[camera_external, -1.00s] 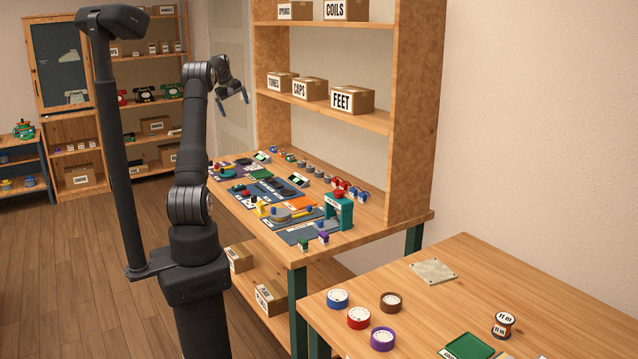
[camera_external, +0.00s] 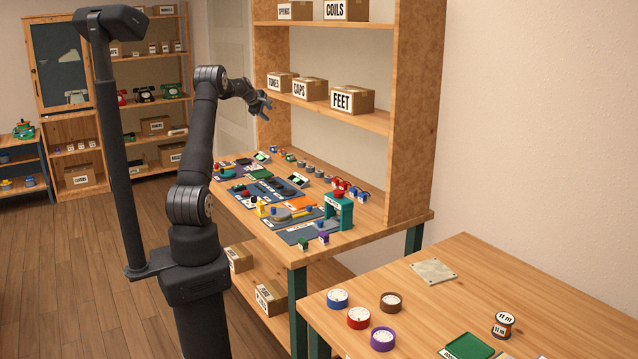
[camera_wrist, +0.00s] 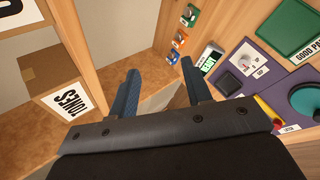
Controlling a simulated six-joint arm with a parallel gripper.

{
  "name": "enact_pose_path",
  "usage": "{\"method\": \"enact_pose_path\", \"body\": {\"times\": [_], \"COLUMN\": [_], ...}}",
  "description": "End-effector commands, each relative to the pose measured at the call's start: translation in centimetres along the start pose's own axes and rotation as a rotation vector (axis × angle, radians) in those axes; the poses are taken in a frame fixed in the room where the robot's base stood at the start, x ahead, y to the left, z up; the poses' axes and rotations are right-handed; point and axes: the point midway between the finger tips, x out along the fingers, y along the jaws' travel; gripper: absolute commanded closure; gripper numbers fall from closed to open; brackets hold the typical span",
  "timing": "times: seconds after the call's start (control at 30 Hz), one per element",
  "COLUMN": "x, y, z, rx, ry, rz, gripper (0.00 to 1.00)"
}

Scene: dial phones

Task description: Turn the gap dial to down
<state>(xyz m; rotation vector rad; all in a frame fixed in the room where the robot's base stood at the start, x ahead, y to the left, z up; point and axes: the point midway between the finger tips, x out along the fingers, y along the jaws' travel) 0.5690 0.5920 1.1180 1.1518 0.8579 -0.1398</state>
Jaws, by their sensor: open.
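My gripper (camera_external: 265,109) is raised above the far part of the workbench, near the shelf unit, in the external view. In the wrist view its two blue fingers (camera_wrist: 160,70) are apart with nothing between them. A round grey knob (camera_wrist: 244,62) on a white plate sits on a purple panel, right of the fingers and apart from them. In the external view the bench devices are too small to pick out the dial.
A TONES box (camera_wrist: 60,92) stands on the shelf left of my fingers; the box also shows in the external view (camera_external: 280,82). A teal press-like frame (camera_external: 340,211) stands at the bench's near end.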

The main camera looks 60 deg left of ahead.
Motion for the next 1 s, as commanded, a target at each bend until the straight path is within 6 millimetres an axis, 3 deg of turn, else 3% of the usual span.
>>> {"method": "enact_pose_path", "body": {"times": [0.1,0.27,0.5,0.67,0.8,1.0], "x": [3.5,6.8,9.8,10.2,9.3,7.9], "y": [0.0,-0.9,-5.7,-11.1,-16.0,-20.2], "z": [2.5,4.1,4.5,4.0,3.6,3.3], "rx": [-0.258,-0.631,-1.185,-1.509,-1.708,-1.833], "ry": [0.001,0.026,0.126,0.243,0.352,0.449], "rz": [0.130,0.294,0.534,0.720,0.889,1.051], "gripper": [0.55,0.55,0.55,0.55,0.55,0.55]}}
